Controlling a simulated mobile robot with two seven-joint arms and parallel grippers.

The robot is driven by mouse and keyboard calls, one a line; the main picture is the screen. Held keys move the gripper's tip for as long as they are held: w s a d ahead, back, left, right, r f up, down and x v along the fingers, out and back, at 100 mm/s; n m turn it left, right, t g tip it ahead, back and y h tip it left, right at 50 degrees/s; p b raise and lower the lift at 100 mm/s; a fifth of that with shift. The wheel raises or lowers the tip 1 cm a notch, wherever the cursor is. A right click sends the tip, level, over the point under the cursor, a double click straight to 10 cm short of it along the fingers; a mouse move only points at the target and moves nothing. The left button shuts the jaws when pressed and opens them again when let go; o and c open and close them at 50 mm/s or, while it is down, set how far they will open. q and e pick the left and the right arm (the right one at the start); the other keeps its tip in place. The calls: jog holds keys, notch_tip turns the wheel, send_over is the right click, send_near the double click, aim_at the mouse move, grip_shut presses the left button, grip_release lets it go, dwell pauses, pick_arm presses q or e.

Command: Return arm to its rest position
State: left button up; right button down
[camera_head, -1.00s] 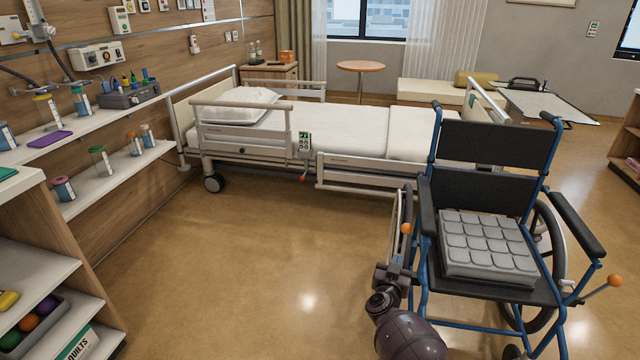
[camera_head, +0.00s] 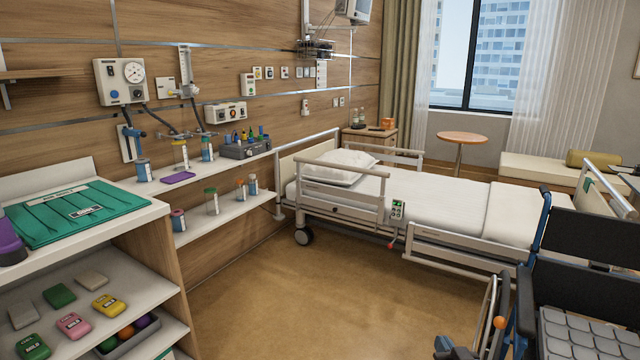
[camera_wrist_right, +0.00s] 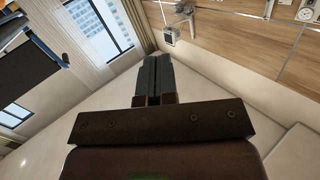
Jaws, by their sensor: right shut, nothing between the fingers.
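Behind the fingers, the wrist view shows ceiling, a window and the wood wall panel at a tilt. My left gripper is in neither view.
A blue-framed wheelchair (camera_head: 583,290) with a grey cushion (camera_head: 585,335) stands at the lower right, close to my right gripper. The bed (camera_head: 440,205) is behind. Shelves (camera_head: 215,222) and a cabinet (camera_head: 150,232) line the left. The floor (camera_head: 320,300) between is clear.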

pick_arm(q)
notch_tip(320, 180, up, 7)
jog(key=p, duration=0.6)
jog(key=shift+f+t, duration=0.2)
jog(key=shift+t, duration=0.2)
pick_arm(e)
jog(key=s+f+g, duration=0.2)
jog(key=s+g, duration=0.1)
jog(key=s, duration=1.6)
jog(key=s+f+n+g+h, duration=0.1)
jog(key=s+g, duration=0.2)
jog(key=s, duration=1.7)
jog(key=shift+s+f+n, duration=0.2)
jog(key=shift+f+n, duration=0.1)
jog(key=shift+f, duration=0.1)
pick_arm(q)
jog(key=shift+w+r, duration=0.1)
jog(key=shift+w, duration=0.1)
pick_arm(e)
jog(key=shift+s+d, duration=0.1)
jog(key=shift+d, duration=0.05)
